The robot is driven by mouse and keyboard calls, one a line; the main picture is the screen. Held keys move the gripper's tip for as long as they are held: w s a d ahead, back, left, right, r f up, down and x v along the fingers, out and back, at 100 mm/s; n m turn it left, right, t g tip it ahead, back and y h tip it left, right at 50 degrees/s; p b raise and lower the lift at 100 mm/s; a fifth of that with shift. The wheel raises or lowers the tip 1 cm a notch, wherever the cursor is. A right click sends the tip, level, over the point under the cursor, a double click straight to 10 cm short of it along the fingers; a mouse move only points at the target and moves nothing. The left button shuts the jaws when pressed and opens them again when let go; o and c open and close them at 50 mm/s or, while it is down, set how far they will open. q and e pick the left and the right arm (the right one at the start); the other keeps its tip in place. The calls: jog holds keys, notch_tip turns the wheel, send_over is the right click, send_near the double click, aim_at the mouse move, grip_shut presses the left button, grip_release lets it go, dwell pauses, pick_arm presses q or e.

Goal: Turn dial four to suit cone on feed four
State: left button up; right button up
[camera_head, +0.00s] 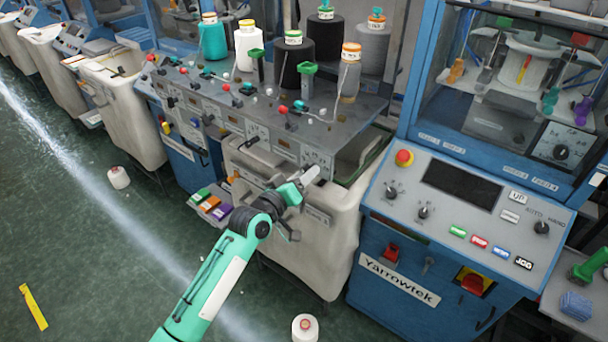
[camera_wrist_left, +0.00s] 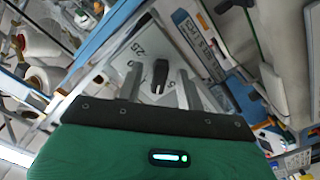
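My left gripper (camera_head: 311,175) reaches from below to the front of the grey feed table, at the rightmost dial plate (camera_head: 319,158). In the left wrist view the gripper (camera_wrist_left: 159,88) is open, with one grey finger on each side of a black dial knob (camera_wrist_left: 160,74). The knob stands on a white plate marked with numbers, one reading 25. Whether the fingers touch the knob is unclear. My right gripper is not in view.
More cones, teal (camera_head: 212,42), white (camera_head: 248,48), black (camera_head: 293,62) and grey (camera_head: 373,48), stand on the table. A cream bin (camera_head: 320,240) is below the dials. A blue Yarrowtek control cabinet (camera_head: 400,280) stands close on the right. The green floor at left is mostly free.

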pick_arm(q)
jog(key=shift+c, duration=0.2)
grip_shut()
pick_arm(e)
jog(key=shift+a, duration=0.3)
pick_arm(q)
jog(key=shift+m, duration=0.3)
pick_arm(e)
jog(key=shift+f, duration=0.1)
pick_arm(q)
jog(key=shift+f+m+b, duration=0.1)
jog(key=shift+m+b, duration=0.55)
jog(key=shift+m, duration=2.95)
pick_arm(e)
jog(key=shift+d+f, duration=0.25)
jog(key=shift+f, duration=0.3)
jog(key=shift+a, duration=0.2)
pick_arm(q)
jog(key=shift+o, duration=0.2)
grip_release()
